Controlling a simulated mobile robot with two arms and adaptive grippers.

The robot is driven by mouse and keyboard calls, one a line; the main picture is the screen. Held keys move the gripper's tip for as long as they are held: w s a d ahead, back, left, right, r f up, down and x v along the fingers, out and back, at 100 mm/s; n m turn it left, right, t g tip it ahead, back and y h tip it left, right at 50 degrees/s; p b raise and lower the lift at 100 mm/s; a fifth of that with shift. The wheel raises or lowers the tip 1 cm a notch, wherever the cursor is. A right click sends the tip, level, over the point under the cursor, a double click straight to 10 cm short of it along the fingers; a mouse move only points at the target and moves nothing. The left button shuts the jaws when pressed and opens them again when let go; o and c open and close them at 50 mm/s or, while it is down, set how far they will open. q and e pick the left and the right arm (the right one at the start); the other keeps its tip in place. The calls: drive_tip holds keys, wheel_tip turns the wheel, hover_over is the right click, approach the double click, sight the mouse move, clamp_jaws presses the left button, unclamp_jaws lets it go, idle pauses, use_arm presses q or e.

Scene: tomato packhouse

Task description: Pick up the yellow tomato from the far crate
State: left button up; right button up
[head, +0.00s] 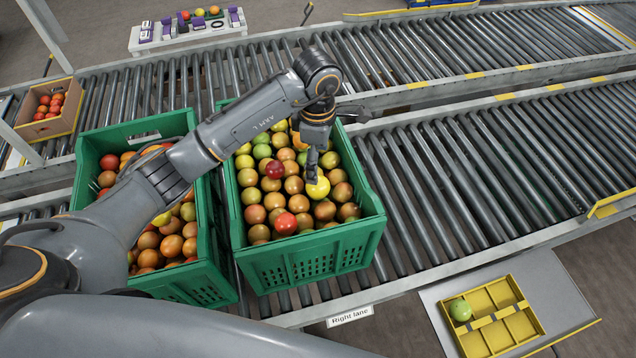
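A bright yellow tomato (318,188) lies among orange, green and red tomatoes in the right-hand green crate (310,262), right of the crate's middle. My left arm reaches over the left-hand green crate (185,283), and my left gripper (312,178) points down at the yellow tomato. Its visible fingertip is at the tomato's upper left side and covers a little of it. The view does not show whether the fingers are closed around it. My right gripper is not in view.
Both crates stand on a roller conveyor (450,190); its rollers are bare to the right. A yellow divided tray (495,325) with one green tomato (460,310) is at lower right. A cardboard box (42,127) of red tomatoes stands at left. A white rack (190,40) is at the back.

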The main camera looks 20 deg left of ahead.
sight(318, 187)
use_arm(q)
wheel_tip(318, 187, down, 3)
drive_tip(key=shift+f, duration=0.2)
wheel_tip(318, 187, down, 5)
drive_tip(key=shift+s+d+r+p, duration=0.1)
drive_tip(key=shift+r+p, duration=0.05)
drive_tip(key=shift+p, duration=0.7)
drive_tip(key=shift+f, duration=0.35)
drive_tip(key=c, duration=0.9)
